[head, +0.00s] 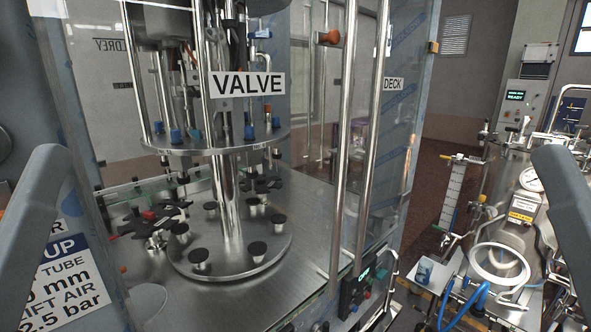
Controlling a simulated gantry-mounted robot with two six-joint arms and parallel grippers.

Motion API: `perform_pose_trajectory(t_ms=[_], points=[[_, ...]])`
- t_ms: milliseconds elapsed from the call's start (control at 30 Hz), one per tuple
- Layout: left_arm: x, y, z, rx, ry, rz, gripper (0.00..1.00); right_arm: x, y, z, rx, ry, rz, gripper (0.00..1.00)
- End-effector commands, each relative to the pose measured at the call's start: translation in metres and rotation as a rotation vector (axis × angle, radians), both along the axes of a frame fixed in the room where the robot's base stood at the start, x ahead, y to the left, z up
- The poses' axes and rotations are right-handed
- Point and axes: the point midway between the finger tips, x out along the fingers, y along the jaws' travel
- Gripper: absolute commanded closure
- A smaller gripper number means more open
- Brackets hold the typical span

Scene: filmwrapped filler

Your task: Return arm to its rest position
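A grey link of my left arm (35,225) stands at the left edge, and a grey link of my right arm (565,215) stands at the right edge. Neither gripper shows in the head view, so I cannot see their fingers or whether they hold anything. Both visible links are in front of the machinery, and I see no contact with it.
A filler machine with a VALVE sign (247,85), steel rods and a round lower plate (232,262) fills the middle. A clear panel (407,110) is at its right. A steel vessel (525,195) with hoses stands right. A control box (357,295) sits low centre.

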Motion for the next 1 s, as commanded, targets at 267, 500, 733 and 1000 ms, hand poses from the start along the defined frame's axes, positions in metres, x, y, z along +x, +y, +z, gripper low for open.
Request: perform_pose_trajectory(t_ms=[267,500,733,1000], points=[[0.000,0.000,0.155,-0.001,0.001,0.001,0.28,0.000,0.000,0.155,0.000,0.000,0.000,0.50],[0.001,0.000,0.182,-0.001,0.002,0.001,0.28,0.000,0.000,0.182,0.000,0.001,0.000,0.50],[0.000,0.000,0.178,-0.001,0.001,0.001,0.28,0.000,0.000,0.178,0.000,0.001,0.000,0.50],[0.000,0.000,0.178,-0.001,0.001,0.001,0.28,0.000,0.000,0.178,0.000,0.001,0.000,0.50]])
